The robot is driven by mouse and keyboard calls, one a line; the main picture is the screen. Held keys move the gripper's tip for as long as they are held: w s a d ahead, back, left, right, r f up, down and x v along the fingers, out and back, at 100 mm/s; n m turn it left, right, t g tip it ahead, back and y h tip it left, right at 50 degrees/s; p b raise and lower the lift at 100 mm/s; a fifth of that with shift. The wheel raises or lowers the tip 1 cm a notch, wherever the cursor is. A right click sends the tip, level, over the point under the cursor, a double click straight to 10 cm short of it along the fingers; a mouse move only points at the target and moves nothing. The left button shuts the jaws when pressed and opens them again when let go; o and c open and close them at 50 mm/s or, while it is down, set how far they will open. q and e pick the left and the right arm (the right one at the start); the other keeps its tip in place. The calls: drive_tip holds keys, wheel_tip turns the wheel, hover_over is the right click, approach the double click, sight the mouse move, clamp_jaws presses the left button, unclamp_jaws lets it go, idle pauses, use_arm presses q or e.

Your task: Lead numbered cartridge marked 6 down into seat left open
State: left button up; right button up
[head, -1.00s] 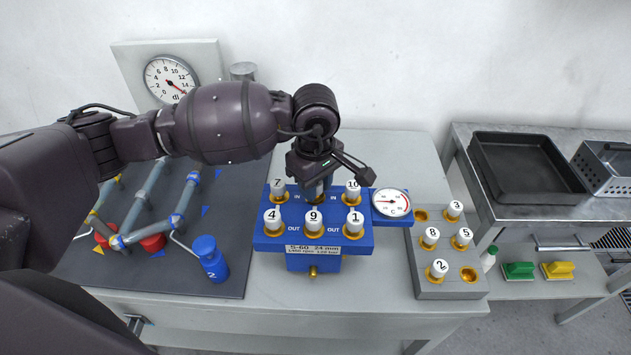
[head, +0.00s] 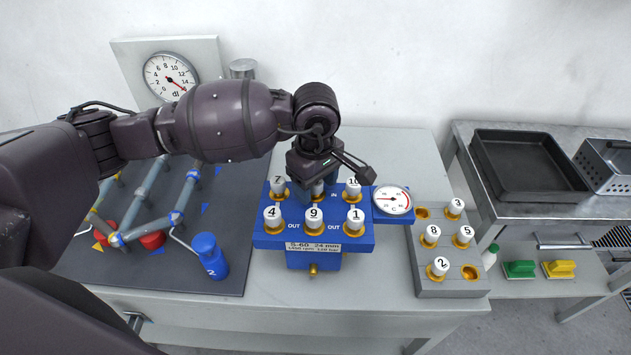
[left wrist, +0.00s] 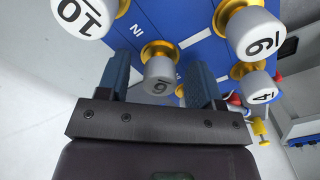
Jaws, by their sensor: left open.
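The cartridge marked 6 (left wrist: 160,80) stands in a gold seat (left wrist: 158,49) in the back row of the blue block (head: 262,240), between cartridges 7 (head: 278,183) and 10 (head: 353,185). It looks upright, its lower end inside the gold collar; the exact depth is hard to judge. My left gripper (head: 317,188) is open, with one finger on each side of cartridge 6. In the left wrist view small gaps show between it and the fingers (left wrist: 158,82). In the head view the gripper hides most of it. My right gripper is out of view.
Cartridges 4 (head: 272,216), 9 (head: 314,216) and 1 (head: 355,218) fill the front row. A round gauge (head: 391,200) adjoins the block's right side. A grey rack (head: 450,288) holds several cartridges and has empty gold seats.

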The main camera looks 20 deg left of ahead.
use_arm(q)
wheel_tip(320, 180, up, 11)
drive_tip(key=shift+f, duration=0.1)
wheel_tip(320, 180, up, 7)
drive_tip(key=p, duration=0.2)
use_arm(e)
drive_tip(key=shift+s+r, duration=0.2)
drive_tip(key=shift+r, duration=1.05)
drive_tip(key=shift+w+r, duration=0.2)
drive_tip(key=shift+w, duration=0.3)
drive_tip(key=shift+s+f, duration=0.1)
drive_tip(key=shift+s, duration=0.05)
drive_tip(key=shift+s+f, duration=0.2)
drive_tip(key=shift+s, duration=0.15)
